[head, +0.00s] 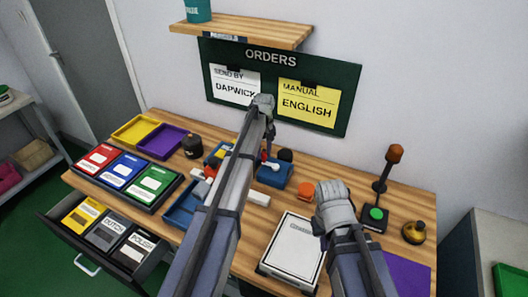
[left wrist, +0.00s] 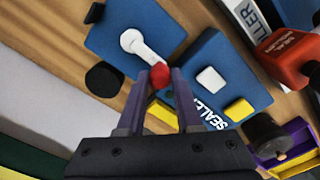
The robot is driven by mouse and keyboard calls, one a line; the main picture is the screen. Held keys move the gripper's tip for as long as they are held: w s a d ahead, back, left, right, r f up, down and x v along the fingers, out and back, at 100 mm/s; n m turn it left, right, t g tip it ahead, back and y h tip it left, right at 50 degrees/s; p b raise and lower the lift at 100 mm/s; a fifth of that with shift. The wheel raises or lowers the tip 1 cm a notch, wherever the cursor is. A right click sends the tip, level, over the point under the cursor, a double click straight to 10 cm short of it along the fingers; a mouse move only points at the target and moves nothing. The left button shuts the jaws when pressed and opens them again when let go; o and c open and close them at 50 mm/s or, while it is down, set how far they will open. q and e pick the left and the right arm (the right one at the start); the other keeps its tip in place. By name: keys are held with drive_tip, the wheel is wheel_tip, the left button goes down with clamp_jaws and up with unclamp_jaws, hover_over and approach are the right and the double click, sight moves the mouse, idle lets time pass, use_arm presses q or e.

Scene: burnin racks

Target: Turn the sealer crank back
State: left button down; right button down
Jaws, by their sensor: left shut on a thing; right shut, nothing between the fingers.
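The blue sealer (left wrist: 215,75) bears the word SEALER and a white and a yellow block. Beside it in the left wrist view is a blue part (left wrist: 105,30) with the white crank arm (left wrist: 145,46), which ends in a red knob (left wrist: 160,77). My left gripper (left wrist: 158,88) is shut on this red knob, one finger at each side. In the head view the blue crank part (head: 275,174) is partly hidden by my left gripper (head: 267,150). My right gripper (head: 325,228) is shut and empty above the white box; its fingers are hardly visible.
A white box (head: 292,246) lies at the front. A green-button lever stand (head: 376,214) and a brass bell (head: 414,232) stand at the right. Colored card trays (head: 126,178) and an open drawer (head: 82,268) are at the left. The orders board (head: 270,58) hangs behind.

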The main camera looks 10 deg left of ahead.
use_arm(q)
drive_tip(key=c, duration=0.6)
unclamp_jaws()
drive_tip(key=shift+r, duration=0.1)
wheel_tip(320, 180, up, 8)
drive_tip(key=p, duration=0.8)
use_arm(e)
wheel_tip(320, 180, up, 8)
use_arm(q)
drive_tip(key=shift+f, duration=0.2)
use_arm(e)
drive_tip(key=shift+f, duration=0.15)
use_arm(q)
drive_tip(key=s+d+m, duration=0.3)
drive_tip(key=s+d, duration=0.2)
drive_tip(key=s, duration=0.6)
drive_tip(key=s+d+m, duration=0.4)
drive_tip(key=s, duration=0.7)
drive_tip(key=s+d+m+y, duration=0.1)
drive_tip(key=s+d+m, duration=0.2)
drive_tip(key=s, duration=0.8)
drive_tip(key=shift+s+d+m, duration=0.2)
drive_tip(key=shift+d, duration=0.45)
drive_tip(key=shift+s+d+m, duration=0.2)
drive_tip(key=shift+d, duration=0.45)
